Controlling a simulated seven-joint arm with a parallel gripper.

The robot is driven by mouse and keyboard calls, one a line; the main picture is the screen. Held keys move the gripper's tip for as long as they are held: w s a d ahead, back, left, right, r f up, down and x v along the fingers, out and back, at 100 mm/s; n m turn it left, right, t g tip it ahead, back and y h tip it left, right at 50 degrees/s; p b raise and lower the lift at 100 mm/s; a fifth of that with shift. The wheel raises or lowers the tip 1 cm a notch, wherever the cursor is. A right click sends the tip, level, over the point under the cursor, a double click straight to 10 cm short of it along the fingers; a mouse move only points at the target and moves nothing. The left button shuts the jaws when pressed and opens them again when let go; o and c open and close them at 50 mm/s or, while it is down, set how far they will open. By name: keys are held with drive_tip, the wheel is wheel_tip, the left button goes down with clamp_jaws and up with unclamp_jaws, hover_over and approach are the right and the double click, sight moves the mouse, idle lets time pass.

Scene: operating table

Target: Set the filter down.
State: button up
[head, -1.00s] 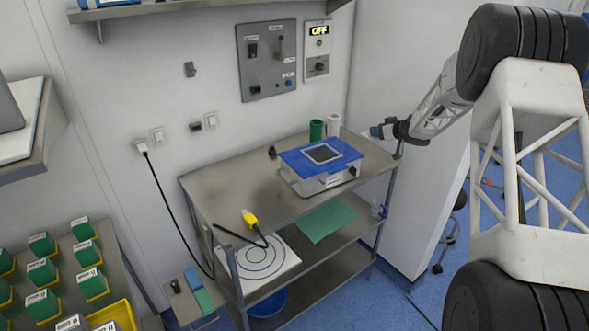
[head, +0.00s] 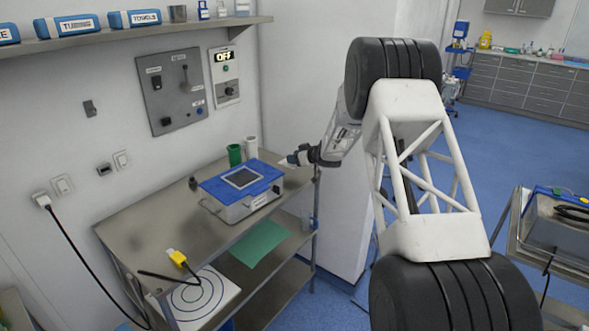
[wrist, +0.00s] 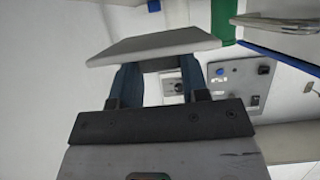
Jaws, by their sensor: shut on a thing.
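My gripper (head: 296,159) is above the right end of the steel table, to the right of the blue-topped box (head: 240,190). In the wrist view its blue fingers (wrist: 160,72) are shut on a flat, pale grey plate, which I take to be the filter (wrist: 150,46). The plate lies across the fingertips and hides them. In the head view the filter is too small to make out clearly. The box is pale, with a blue top and a dark square in a light frame on it.
A green cylinder (head: 235,155) and a white cylinder (head: 252,147) stand behind the box. A control panel (head: 172,91) is on the wall.

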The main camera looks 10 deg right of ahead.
sight(296, 175)
drive_tip(key=shift+f, duration=2.55)
drive_tip(key=shift+f, duration=0.15)
drive_tip(key=o, duration=0.9)
drive_tip(key=shift+s+d+r, duration=0.1)
drive_tip(key=shift+d+r, duration=0.05)
drive_tip(key=shift+r, duration=0.1)
drive_tip(key=v, duration=1.1)
drive_tip(key=shift+s+d+r, duration=0.2)
